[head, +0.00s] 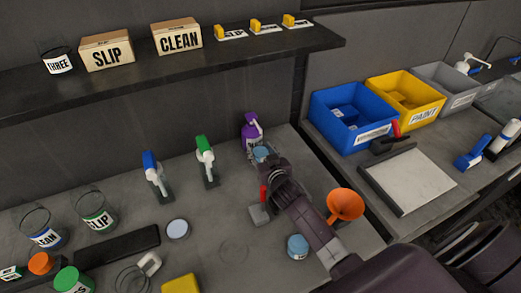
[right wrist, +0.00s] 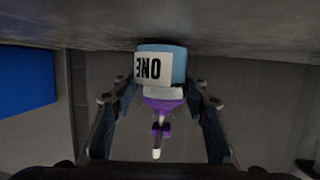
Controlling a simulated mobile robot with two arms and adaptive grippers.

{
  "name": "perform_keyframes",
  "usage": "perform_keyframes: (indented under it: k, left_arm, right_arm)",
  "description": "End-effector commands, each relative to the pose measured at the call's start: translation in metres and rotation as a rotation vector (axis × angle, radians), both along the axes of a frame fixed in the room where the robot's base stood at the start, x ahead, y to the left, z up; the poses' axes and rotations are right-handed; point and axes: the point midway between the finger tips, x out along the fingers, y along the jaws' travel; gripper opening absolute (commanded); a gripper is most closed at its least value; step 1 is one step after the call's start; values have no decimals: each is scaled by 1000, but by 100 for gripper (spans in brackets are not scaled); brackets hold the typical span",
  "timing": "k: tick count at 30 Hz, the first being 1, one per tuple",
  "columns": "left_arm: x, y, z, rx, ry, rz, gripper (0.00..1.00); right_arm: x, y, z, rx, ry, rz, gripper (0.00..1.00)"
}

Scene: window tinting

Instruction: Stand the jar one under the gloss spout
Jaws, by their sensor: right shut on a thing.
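Jar one (right wrist: 147,66) is a light blue jar with a white label reading ONE, inverted in the right wrist view. In the head view its top (head: 262,153) shows at the end of my right arm. My right gripper (head: 264,160) is shut on it, with a finger on each side in the right wrist view (right wrist: 160,98). The jar is close to the bench; I cannot tell whether it touches. My left gripper is not in view.
Green (head: 205,155) and blue (head: 152,170) dispensers stand on the bench to the left. An orange funnel (head: 345,205) and another light blue container (head: 298,246) are near my right arm. A shelf (head: 220,57) overhangs the back. Blue (head: 322,111) and yellow bins stand at right.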

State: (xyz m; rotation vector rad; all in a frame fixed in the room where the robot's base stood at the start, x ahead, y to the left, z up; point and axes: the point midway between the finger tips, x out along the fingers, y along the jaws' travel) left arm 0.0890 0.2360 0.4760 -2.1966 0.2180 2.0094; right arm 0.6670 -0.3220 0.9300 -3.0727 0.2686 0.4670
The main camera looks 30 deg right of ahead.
Motion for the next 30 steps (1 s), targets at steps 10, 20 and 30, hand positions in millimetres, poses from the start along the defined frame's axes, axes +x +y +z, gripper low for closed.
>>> perform_keyframes:
  k: [10, 20, 30]
  left_arm:
    - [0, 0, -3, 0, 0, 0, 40]
    - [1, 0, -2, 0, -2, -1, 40]
    - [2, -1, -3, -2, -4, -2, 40]
  right_arm:
    - [0, 0, -3, 0, 0, 0, 52]
    - [0, 0, -2, 0, 0, 0, 59]
    - [-29, 5, 8, 1, 0, 1, 59]
